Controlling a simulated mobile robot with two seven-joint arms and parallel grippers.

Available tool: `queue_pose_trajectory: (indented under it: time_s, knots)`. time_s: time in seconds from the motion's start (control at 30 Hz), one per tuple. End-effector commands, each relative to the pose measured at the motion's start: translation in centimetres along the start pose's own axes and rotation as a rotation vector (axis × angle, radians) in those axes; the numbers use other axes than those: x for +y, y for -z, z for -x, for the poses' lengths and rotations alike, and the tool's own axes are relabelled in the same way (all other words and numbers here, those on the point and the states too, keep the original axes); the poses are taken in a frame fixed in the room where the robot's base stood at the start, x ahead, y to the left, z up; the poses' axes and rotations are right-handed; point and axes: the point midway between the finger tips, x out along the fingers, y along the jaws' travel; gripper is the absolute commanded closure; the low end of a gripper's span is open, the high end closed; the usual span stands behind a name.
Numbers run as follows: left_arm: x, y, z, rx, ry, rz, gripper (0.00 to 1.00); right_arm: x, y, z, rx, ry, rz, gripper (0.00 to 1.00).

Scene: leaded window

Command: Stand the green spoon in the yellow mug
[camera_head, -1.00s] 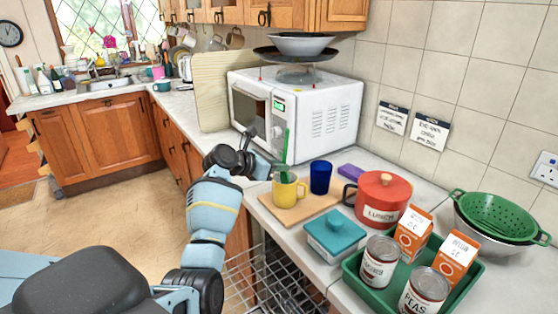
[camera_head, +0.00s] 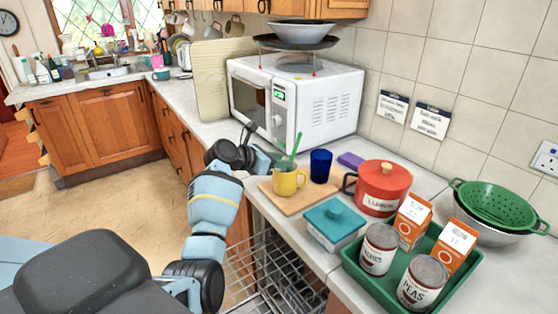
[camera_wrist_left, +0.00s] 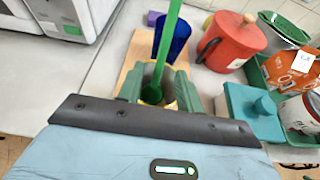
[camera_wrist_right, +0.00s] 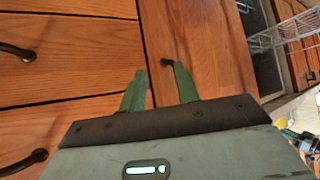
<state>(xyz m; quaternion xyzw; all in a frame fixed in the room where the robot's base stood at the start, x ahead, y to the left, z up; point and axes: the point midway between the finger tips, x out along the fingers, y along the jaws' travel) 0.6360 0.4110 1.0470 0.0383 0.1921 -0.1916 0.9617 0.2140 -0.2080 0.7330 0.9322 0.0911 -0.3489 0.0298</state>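The green spoon (camera_head: 295,146) stands in the yellow mug (camera_head: 289,183), bowl end down, its handle leaning a little to the right. The mug is upright on a wooden board (camera_head: 307,203). My left gripper (camera_head: 280,163) is at the mug's rim, its fingers around the spoon. In the left wrist view my left gripper (camera_wrist_left: 160,76) is open, with the spoon (camera_wrist_left: 168,45) between its fingers and gaps beside it. Only a little of the mug's yellow shows there. My right gripper (camera_wrist_right: 160,72) is open and empty, facing wooden cabinet fronts.
A blue cup (camera_head: 320,166) stands right of the mug, with a red pot (camera_head: 381,190) beyond. A teal box (camera_head: 335,226) and a green tray (camera_head: 440,291) with cans and cartons are nearer. The microwave (camera_head: 325,110) stands behind. An open wire rack (camera_head: 262,268) is below the counter.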

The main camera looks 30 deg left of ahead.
Motion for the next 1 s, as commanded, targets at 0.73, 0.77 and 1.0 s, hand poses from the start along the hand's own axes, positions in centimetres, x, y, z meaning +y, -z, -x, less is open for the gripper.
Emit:
queue_pose_trajectory:
  time_s: [0.73,0.77,1.0]
  knots:
    - [0.0,0.0,6.3,0.000,-0.001,-0.001,0.64,0.0,-0.1,0.0,-0.001,0.000,0.000,0.68]
    - [0.0,0.0,6.6,0.000,-0.002,-0.001,0.64,0.0,-0.1,0.0,-0.001,0.000,0.000,0.68]
    - [0.0,0.0,7.8,0.000,0.000,0.000,0.64,0.0,0.0,0.0,-0.001,0.000,0.000,0.68]
